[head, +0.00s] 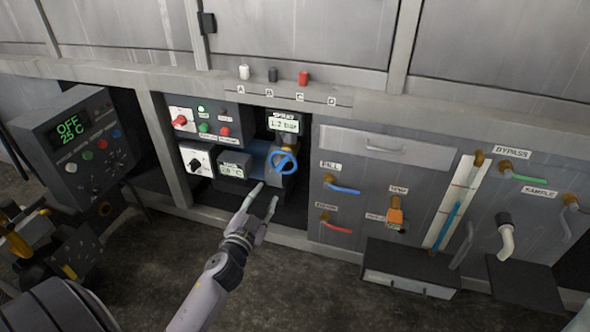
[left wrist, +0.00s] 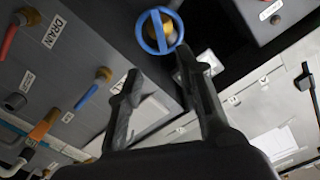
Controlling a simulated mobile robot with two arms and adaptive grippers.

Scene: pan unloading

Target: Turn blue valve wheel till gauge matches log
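The blue valve wheel (head: 284,162) sits on a brass stem in the open bay, below a small gauge display (head: 284,124) that seems to read 1.2 bar. My left gripper (head: 266,194) is open and empty, just below and left of the wheel, apart from it. In the left wrist view the wheel (left wrist: 157,32) shows as a blue ring with a crossbar, beyond the open fingertips (left wrist: 156,72). I cannot make out a log in either view. My right gripper is not in view.
A control box (head: 75,150) reading OFF, 25 C stands at the left. Switch panels (head: 205,120) fill the bay left of the wheel. A grey panel (head: 350,215) with blue and red lever handles stands right of the bay. White, dark and red pegs stand on the ledge above.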

